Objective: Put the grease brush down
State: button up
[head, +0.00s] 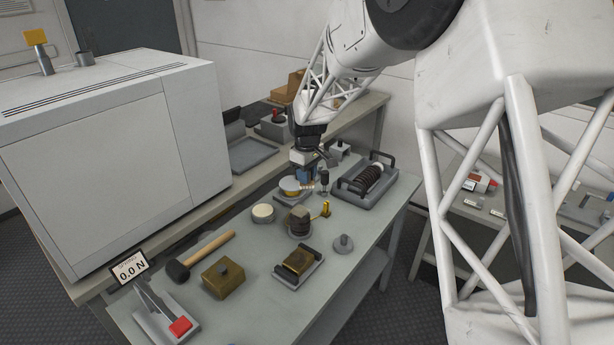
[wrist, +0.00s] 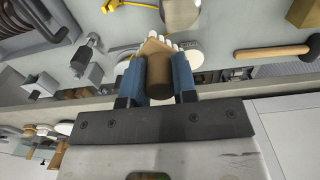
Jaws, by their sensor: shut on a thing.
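My gripper (head: 308,180) is low over the far part of the grey-green table in the head view. In the wrist view its two blue fingers (wrist: 158,78) are shut on the grease brush (wrist: 158,75), around its brown wooden handle. The pale bristles point away from the palm. A round tin with a yellow band (head: 289,187) stands on a grey base just left of the fingers. The brush is mostly hidden by the fingers in the head view, and I cannot tell whether its bristles touch anything.
A grey tray with a dark coil (head: 366,182) lies to the right, with a small dark upright post (head: 324,180) between. In front are a pale round lid (head: 263,212), a ribbed brown cylinder (head: 299,221) and a mallet (head: 208,255). A white cabinet (head: 100,150) stands left.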

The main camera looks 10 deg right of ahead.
dwell(0.5)
jog(key=shift+s+a+f, duration=0.1)
jog(key=shift+s+a, duration=0.2)
jog(key=shift+s, duration=0.25)
jog(key=s+a+f, duration=0.2)
jog(key=s+f, duration=0.2)
jog(key=s, duration=1.1)
jog(key=s+a+f, duration=0.2)
jog(key=s+f, duration=0.2)
jog(key=s, duration=1)
jog(key=s+a+f, duration=0.2)
jog(key=s+f, duration=0.1)
jog(key=s, duration=1.2)
jog(key=shift+s+f, duration=0.35)
jog(key=shift+f, duration=0.05)
jog(key=shift+w, duration=0.1)
jog(key=w+a, duration=0.2)
jog(key=w, duration=0.2)
jog(key=w+a+f, duration=0.1)
jog(key=w+a, duration=0.1)
jog(key=w, duration=0.3)
jog(key=w+a, duration=0.2)
jog(key=w, duration=0.3)
jog(key=shift+w+a+f, duration=0.2)
jog(key=shift+w+f, duration=0.05)
jog(key=shift+f, duration=1.75)
